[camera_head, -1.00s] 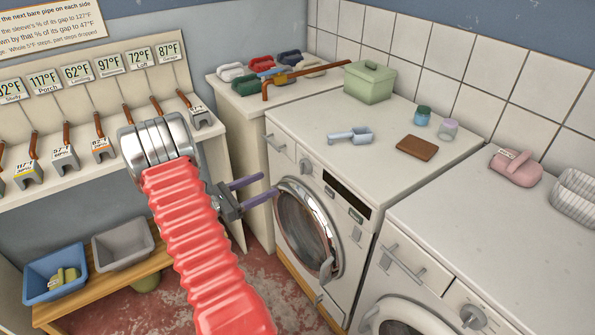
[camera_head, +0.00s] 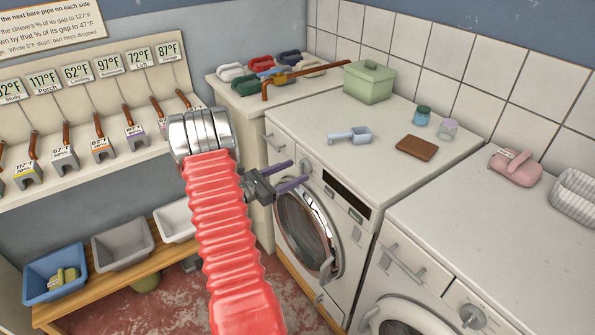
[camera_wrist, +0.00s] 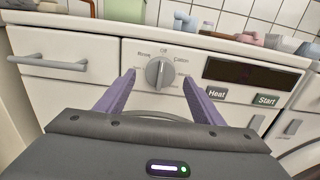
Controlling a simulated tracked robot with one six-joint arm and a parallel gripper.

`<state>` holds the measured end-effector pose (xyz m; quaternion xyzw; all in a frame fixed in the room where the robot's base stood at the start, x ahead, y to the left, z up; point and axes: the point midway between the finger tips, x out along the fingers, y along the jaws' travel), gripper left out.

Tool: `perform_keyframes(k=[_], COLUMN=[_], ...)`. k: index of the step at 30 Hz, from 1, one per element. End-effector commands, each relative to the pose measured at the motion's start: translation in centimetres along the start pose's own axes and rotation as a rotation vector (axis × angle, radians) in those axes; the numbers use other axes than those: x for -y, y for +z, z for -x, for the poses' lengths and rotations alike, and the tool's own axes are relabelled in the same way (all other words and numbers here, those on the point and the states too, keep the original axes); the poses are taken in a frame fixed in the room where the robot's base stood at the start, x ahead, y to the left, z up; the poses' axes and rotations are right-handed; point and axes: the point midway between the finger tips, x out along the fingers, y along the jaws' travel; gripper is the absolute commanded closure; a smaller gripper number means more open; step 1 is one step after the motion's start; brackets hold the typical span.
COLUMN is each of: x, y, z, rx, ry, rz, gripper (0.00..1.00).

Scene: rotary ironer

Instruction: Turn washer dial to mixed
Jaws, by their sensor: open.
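The washer (camera_head: 345,232) stands in the middle of the head view, with a round glass door below its control panel. Its dial (camera_wrist: 160,72) is a grey knob in the wrist view, with labels around it that include Rinse, Off and Cotton; other labels are too small or partly hidden. The knob's ridge looks roughly upright, near Off. My gripper (camera_wrist: 158,88) is open, with purple fingers on either side of the dial's lower part in the picture and apart from it. In the head view my gripper (camera_head: 292,178) is in front of the panel's left part.
The panel has a dark display (camera_wrist: 252,74), a Heat button (camera_wrist: 217,93) and a Start button (camera_wrist: 266,100). A drawer handle (camera_wrist: 48,63) is left of the dial. A scoop (camera_head: 350,135) and a brown block (camera_head: 416,148) lie on top. A second machine (camera_head: 480,235) stands to the right.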

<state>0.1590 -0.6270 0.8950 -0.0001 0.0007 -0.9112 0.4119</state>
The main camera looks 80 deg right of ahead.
Motion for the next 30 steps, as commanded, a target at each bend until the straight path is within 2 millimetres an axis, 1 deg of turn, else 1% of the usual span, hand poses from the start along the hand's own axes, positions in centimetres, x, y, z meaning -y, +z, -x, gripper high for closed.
perform_keyframes(k=[1, 3, 6, 10, 16, 30], x=[0.0, 0.0, 0.0, 0.0, 0.0, -0.1], y=[0.0, 0.0, 0.0, 0.0, 0.0, 0.0], z=[-0.7, -1.4, -2.1, -2.4, -2.4, -2.3], rx=[0.0, 0.0, 0.001, 0.0, 0.0, 0.001], ry=[-0.002, -0.002, 0.0, 0.0, 0.001, 0.001], rz=[-0.001, -0.001, -0.001, -0.001, -0.001, -0.001], gripper=[0.39, 0.39, 0.39, 0.39, 0.39, 0.71])
